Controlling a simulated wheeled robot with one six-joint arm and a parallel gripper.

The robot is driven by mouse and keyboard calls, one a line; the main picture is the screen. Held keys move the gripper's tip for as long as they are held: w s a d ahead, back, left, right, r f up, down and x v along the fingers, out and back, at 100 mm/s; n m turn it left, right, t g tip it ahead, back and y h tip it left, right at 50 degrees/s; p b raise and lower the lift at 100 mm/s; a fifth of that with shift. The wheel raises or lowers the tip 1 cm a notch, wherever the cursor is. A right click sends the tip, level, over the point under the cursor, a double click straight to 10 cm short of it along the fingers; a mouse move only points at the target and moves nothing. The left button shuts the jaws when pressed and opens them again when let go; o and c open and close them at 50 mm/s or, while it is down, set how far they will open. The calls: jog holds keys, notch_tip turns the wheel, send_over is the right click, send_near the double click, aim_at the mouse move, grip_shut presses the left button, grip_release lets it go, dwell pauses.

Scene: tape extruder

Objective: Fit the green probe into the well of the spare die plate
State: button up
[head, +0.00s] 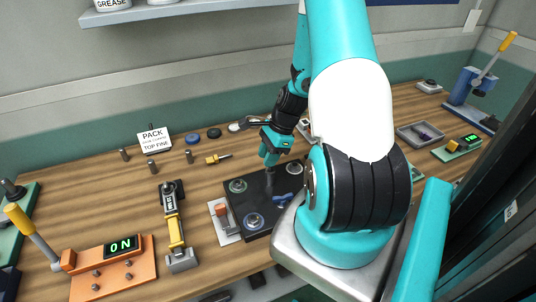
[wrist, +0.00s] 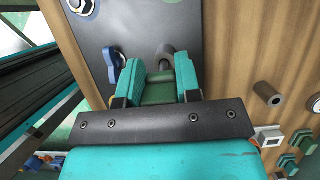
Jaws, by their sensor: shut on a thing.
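My gripper (head: 270,150) points down over a dark plate (head: 262,190), which I take to be the spare die plate. In the wrist view my gripper (wrist: 160,80) is shut on the green probe (wrist: 158,92), whose green block sits between the teal fingers. A grey round shaft (wrist: 166,52) shows just beyond the block, over or at the plate (wrist: 150,22). In the head view a grey shaft (head: 269,181) stands below the fingers. I cannot tell whether its tip is inside a well, as the fingers and block hide the contact.
A blue winged knob (head: 284,197) sits on the plate close to the shaft, also in the wrist view (wrist: 113,64). Round metal fittings (head: 238,186) stand near the plate's corners. Pegs (head: 152,167) stand farther left on the bench.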

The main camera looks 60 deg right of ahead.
aim_at(268, 171)
jog(key=shift+f+b, duration=1.4)
jog(key=shift+f, duration=0.85)
jog(key=o, duration=1)
jog(key=shift+r, duration=0.1)
jog(key=b+v, duration=0.1)
jog(key=v, duration=1.6)
jog(key=shift+r+b, duration=0.2)
jog(key=shift+b, duration=0.1)
jog(key=shift+a, duration=0.1)
